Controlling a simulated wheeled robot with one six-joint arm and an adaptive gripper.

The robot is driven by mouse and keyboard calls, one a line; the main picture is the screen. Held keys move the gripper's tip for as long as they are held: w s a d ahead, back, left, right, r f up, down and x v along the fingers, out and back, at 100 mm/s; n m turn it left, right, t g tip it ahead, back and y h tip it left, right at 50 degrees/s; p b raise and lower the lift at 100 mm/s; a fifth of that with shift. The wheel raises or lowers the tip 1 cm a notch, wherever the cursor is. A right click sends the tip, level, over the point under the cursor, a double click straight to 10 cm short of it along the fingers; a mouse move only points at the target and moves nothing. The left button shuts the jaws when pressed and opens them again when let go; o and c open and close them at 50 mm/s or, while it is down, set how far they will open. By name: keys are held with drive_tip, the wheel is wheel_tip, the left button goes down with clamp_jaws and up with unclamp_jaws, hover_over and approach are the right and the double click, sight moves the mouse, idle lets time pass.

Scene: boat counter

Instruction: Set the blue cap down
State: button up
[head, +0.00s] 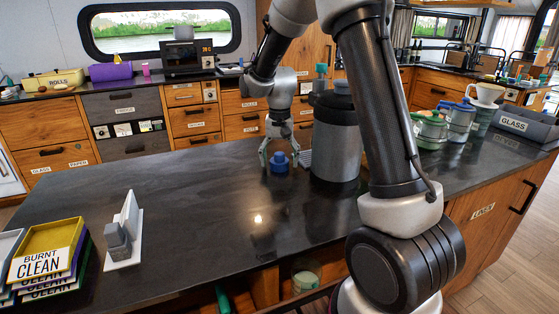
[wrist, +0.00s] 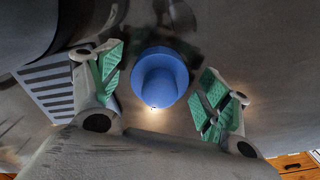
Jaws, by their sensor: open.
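The blue cap (head: 279,162) rests on the dark countertop, to the left of a large dark jug (head: 336,138). In the wrist view the blue cap (wrist: 161,77) shows between and just beyond my gripper's fingers, with a gap on each side. My gripper (head: 280,155) is above and around the cap, its fingers spread. In the wrist view my gripper (wrist: 168,92) shows green pads on both open fingers, and neither pad touches the cap.
A pale slotted piece (head: 305,158) lies between the cap and the jug; it also shows in the wrist view (wrist: 50,88). A white stand (head: 124,240) and stacked labelled trays (head: 50,250) are at the left. Canisters (head: 432,130) stand at the right. The counter's middle is clear.

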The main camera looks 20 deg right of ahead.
sight(280, 154)
wheel_tip(280, 154, up, 11)
drive_tip(key=shift+r, duration=0.2)
drive_tip(key=f+n+t, duration=0.1)
drive_tip(key=f, duration=0.2)
drive_tip(key=f+n+t, duration=0.2)
drive_tip(key=f, duration=0.2)
drive_tip(key=f+n+t, duration=0.1)
drive_tip(key=f+n, duration=0.1)
drive_tip(key=f, duration=0.1)
drive_tip(key=shift+w+f+t, duration=0.2)
drive_tip(key=shift+f+t, duration=0.1)
drive_tip(key=c, duration=1)
drive_tip(key=shift+r, duration=0.1)
drive_tip(key=shift+c, duration=0.2)
